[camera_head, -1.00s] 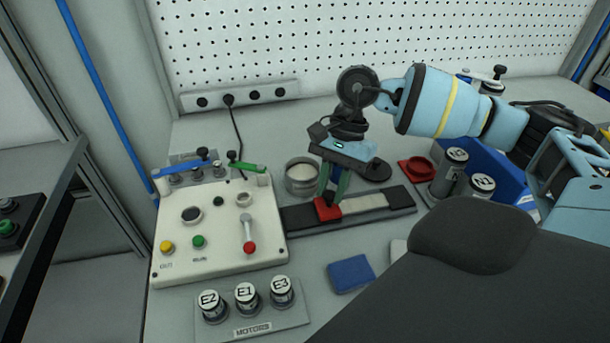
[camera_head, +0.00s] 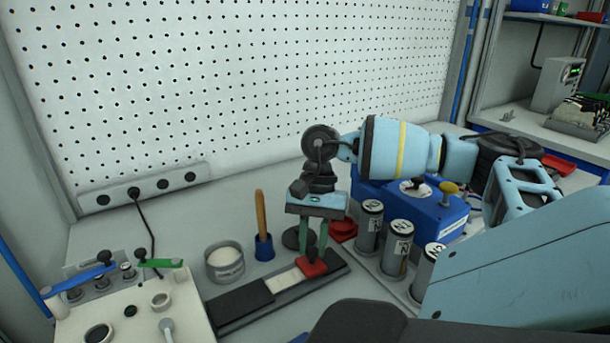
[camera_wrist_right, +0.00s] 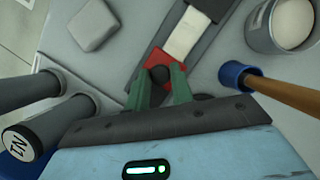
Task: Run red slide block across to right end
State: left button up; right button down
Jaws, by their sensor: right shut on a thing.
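The red slide block (camera_head: 313,268) sits on the dark slide rail (camera_head: 238,306), right of the pale strip (camera_head: 283,279). A short dark stretch of rail shows to its right. My right gripper (camera_head: 312,256) points down with its green fingers shut on the block. In the right wrist view the red block (camera_wrist_right: 153,58) and its black knob show between the fingers (camera_wrist_right: 164,76), and the pale strip (camera_wrist_right: 186,33) runs away from it. My left gripper is not in view.
A metal cup (camera_head: 225,264) and a wooden-handled tool in a blue holder (camera_head: 263,245) stand behind the rail. Grey cylinders (camera_head: 397,247) and a blue box (camera_head: 425,216) stand to the right. A control panel (camera_head: 140,315) is at the left.

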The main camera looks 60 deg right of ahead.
jog(key=c, duration=1.2)
grip_release()
jog(key=shift+c, duration=0.2)
jog(key=v, duration=0.8)
jog(key=shift+o, duration=0.2)
jog(key=shift+a+f, duration=0.1)
